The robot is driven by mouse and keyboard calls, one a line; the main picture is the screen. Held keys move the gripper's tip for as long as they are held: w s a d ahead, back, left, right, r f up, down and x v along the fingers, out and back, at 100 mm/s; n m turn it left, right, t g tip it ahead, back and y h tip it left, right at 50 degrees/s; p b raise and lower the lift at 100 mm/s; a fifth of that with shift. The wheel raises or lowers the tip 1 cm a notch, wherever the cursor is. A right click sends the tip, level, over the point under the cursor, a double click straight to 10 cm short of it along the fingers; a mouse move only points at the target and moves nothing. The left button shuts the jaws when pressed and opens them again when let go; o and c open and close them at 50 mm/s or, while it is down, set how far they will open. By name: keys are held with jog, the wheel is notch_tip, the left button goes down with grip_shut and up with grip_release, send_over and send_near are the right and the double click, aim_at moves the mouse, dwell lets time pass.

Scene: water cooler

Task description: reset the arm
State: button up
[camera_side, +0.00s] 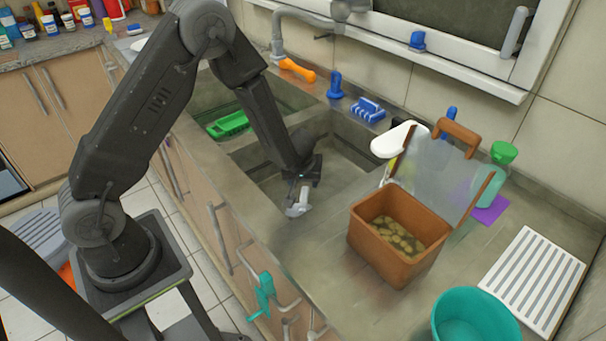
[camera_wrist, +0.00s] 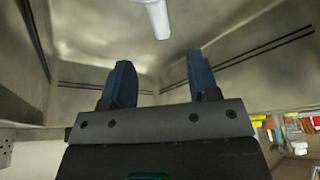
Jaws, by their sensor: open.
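My gripper (camera_side: 299,207) hangs low over the near edge of the right sink basin (camera_side: 345,165), pointing down. In the wrist view its two dark blue fingers (camera_wrist: 162,85) stand apart with nothing between them. A white rounded object (camera_wrist: 157,17) shows ahead of the fingers at the top of the wrist view, and I cannot tell what it is. My arm reaches across the counter front, bent at the elbow.
An open brown box (camera_side: 392,245) with brownish pieces inside stands right of my gripper. A teal bowl (camera_side: 472,318) and a white ribbed rack (camera_side: 532,278) are at the lower right. A green item (camera_side: 228,124) sits in the left basin. Blue brushes (camera_side: 368,110) and the tap (camera_side: 300,20) line the back.

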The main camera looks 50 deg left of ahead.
jog(key=s+d+r+m+t+h, duration=0.1)
jog(key=d+r+m+t+h, duration=0.3)
jog(key=r, duration=0.8)
jog(key=s+d+r+m+t+h, duration=0.1)
jog(key=d+r+h, duration=0.1)
jog(key=d+r, duration=0.8)
jog(key=s+a+r+m+g, duration=0.1)
jog(key=s+r+m, duration=0.2)
jog(key=s+r, duration=0.6)
jog(key=s+a+f+y, duration=0.1)
jog(key=s+a, duration=0.1)
jog(key=s, duration=0.4)
jog(key=s+a+m+g+y, duration=0.1)
jog(key=s+a+y, duration=0.1)
jog(key=s, duration=0.5)
jog(key=shift+a+f, duration=0.35)
